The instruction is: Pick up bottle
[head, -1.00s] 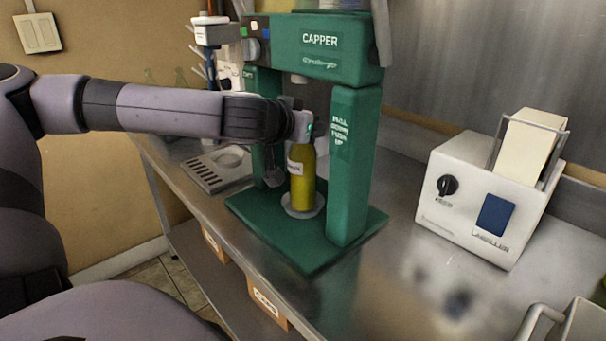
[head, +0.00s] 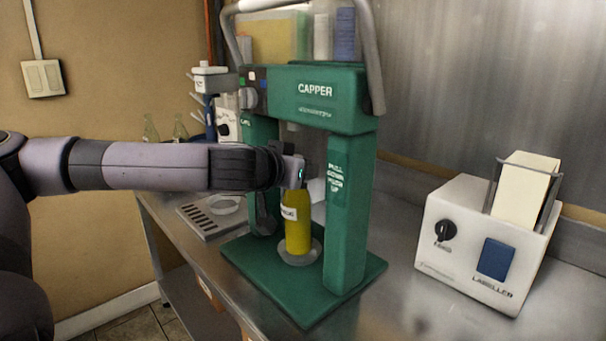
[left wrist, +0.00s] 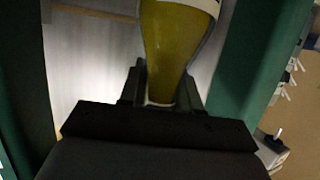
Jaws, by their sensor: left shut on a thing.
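A yellow-green bottle (head: 298,226) with a white label stands upright on the round pad (head: 299,254) at the base of the green capper (head: 318,92). My left gripper (head: 296,178) reaches in from the left and is shut on the upper part of the bottle. In the left wrist view the bottle (left wrist: 172,45) shows large, with its narrowing neck between the fingers of my left gripper (left wrist: 160,95). The bottle's top is hidden by the gripper. My right gripper is not in view.
The capper's posts stand close on both sides of the bottle, with its crossbar above. A white labeller (head: 482,240) stands to the right on the metal counter. A drip tray (head: 207,218) lies to the left. Glass bottles (head: 180,129) stand farther back.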

